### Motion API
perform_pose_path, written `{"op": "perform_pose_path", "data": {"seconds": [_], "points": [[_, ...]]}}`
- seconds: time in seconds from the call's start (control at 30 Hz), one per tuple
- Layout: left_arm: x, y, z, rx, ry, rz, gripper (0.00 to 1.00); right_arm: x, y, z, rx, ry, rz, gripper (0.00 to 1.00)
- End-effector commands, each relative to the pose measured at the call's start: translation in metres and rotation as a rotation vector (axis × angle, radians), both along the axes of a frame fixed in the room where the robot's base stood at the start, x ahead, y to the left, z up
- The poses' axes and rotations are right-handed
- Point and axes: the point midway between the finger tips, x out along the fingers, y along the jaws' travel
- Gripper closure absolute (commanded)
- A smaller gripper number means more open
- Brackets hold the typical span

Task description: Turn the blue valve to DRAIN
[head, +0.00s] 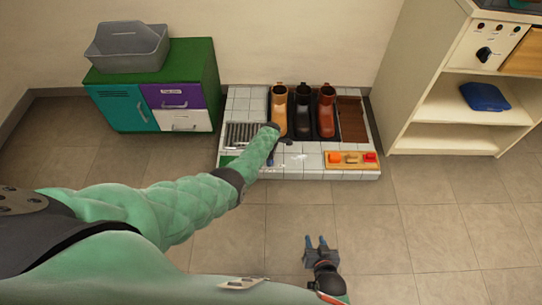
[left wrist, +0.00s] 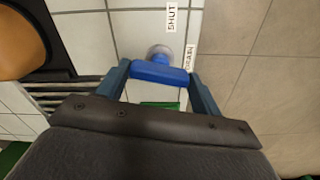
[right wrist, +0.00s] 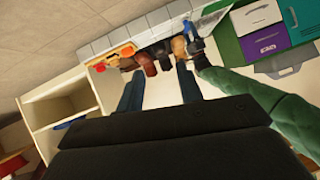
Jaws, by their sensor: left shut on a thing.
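The blue valve (left wrist: 160,73) shows in the left wrist view as a bar handle on a round clear-grey stem. Its bar lies crosswise in the picture between the fingers of my left gripper (left wrist: 160,82), which is shut on it. The bar's right end is close to the DRAIN label (left wrist: 189,62); the SHUT label (left wrist: 172,17) is farther up. In the head view my left gripper (head: 284,141) is small over the tiled platform, and I cannot make out the valve there. My right gripper (head: 317,243) is open and empty above the floor, its fingers also apart in the right wrist view (right wrist: 158,88).
The tiled platform (head: 243,104) carries several boots (head: 279,111), a drain grate (head: 240,135) and a tray with orange and red pieces (head: 351,160). A green cabinet (head: 125,107) with a grey caddy (head: 127,48) stands left, a cream shelf (head: 440,140) right. The front floor is clear.

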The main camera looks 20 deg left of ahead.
Motion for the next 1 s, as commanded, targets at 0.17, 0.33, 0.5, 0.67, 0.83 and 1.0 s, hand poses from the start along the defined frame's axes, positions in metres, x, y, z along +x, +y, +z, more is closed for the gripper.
{"op": "perform_pose_path", "data": {"seconds": [0.17, 0.33, 0.5, 0.67, 0.83, 1.0], "points": [[-0.001, -0.001, 0.0, -0.001, 0.003, 0.116, 0.57, -0.014, -0.002, -0.017, -0.013, 0.064, 0.006, 0.64], [-0.001, -0.001, -0.001, 0.0, 0.003, 0.191, 0.57, -0.021, -0.003, -0.027, -0.019, 0.096, 0.009, 0.64], [-0.001, -0.001, -0.001, -0.001, 0.003, 0.234, 0.57, -0.024, -0.003, -0.031, -0.022, 0.113, 0.01, 0.64], [-0.001, 0.0, -0.001, 0.0, 0.002, 0.25, 0.57, -0.026, -0.003, -0.033, -0.022, 0.119, 0.011, 0.64], [-0.001, 0.0, -0.001, 0.0, 0.002, 0.252, 0.57, -0.026, -0.003, -0.033, -0.022, 0.119, 0.011, 0.64], [-0.001, 0.0, -0.001, 0.0, 0.002, 0.251, 0.57, -0.026, -0.003, -0.033, -0.022, 0.119, 0.011, 0.64]]}}
